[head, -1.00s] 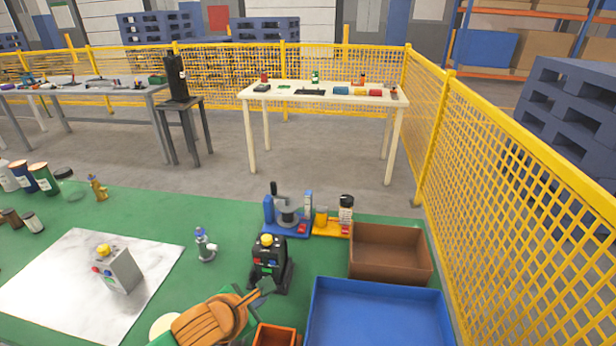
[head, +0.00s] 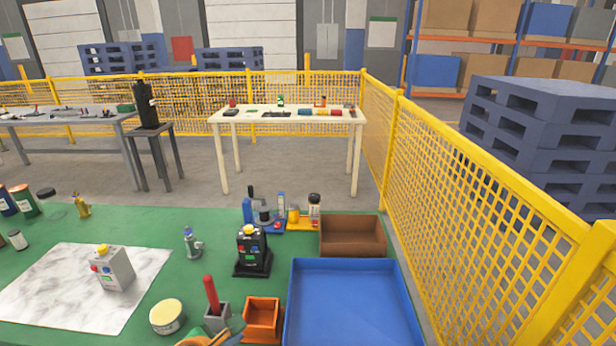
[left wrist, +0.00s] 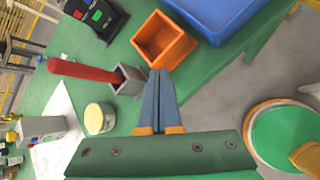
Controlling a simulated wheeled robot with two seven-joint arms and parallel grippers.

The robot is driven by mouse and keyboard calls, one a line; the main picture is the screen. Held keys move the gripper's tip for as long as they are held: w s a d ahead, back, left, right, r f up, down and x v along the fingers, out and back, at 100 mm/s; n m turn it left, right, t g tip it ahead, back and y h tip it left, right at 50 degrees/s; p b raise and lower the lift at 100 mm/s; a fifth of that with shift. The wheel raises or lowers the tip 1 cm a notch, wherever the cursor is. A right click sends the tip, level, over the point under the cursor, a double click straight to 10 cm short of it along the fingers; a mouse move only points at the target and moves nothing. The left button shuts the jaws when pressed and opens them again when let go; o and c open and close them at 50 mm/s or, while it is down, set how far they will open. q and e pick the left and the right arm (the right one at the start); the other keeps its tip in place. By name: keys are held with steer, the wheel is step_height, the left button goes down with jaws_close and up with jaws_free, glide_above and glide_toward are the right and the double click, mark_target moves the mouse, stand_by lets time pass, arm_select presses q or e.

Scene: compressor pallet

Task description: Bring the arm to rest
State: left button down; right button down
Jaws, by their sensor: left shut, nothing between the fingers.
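My left gripper (head: 226,338) is at the bottom edge of the head view, mostly cut off. In the left wrist view its two blue-grey fingers (left wrist: 161,100) are together with nothing between them. They point toward an orange bin (left wrist: 163,42), which also shows in the head view (head: 262,316). A grey holder (left wrist: 129,81) with a red-handled tool (left wrist: 85,70) stands beside the fingers. My right gripper does not show in either view.
A blue tray (head: 352,305) and a brown box (head: 352,236) are on the right of the green table. A black button box (head: 251,252), a round tin (head: 166,317) and a grey button box (head: 112,268) stand nearby. Yellow mesh fencing (head: 470,230) runs along the right.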

arm_select(q)
steer(key=s+d+r+n+h, duration=0.1)
steer(key=s+d+r+h, duration=0.15)
steer(key=d+h, duration=0.35)
steer(key=s+d+r+h, duration=0.2)
steer(key=d+r+h, duration=0.2)
steer(key=d, duration=0.4)
steer(key=w+a+r+n+t+h, duration=0.15)
steer(key=a+r+n+t, duration=0.25)
steer(key=r+n+t, duration=0.85)
steer(key=w+a+n+y, duration=0.2)
steer(key=a+n+y, duration=0.65)
steer(key=n, duration=0.55)
steer(key=s+a+f+n+g+y, duration=0.1)
steer(key=a+f+n+g+y, duration=0.5)
steer(key=a+f+n+y, duration=0.45)
steer(key=s+d+f+n+g+h, duration=0.3)
steer(key=s+f+g, duration=0.3)
steer(key=s+f, duration=0.3)
steer(key=s+d+f+n+g+h, duration=0.2)
steer(key=s+d+f+g+h, duration=0.15)
steer(key=s+f+g, duration=0.4)
steer(key=s+f, duration=0.3)
steer(key=f, duration=1.6)
steer(key=s+a+f, duration=0.2)
steer(key=s+f, duration=0.7)
steer(key=s, duration=0.2)
steer(key=shift+s+f+g+y, duration=0.25)
steer(key=shift+f+g+y, duration=0.05)
steer(key=shift+g+y, duration=0.1)
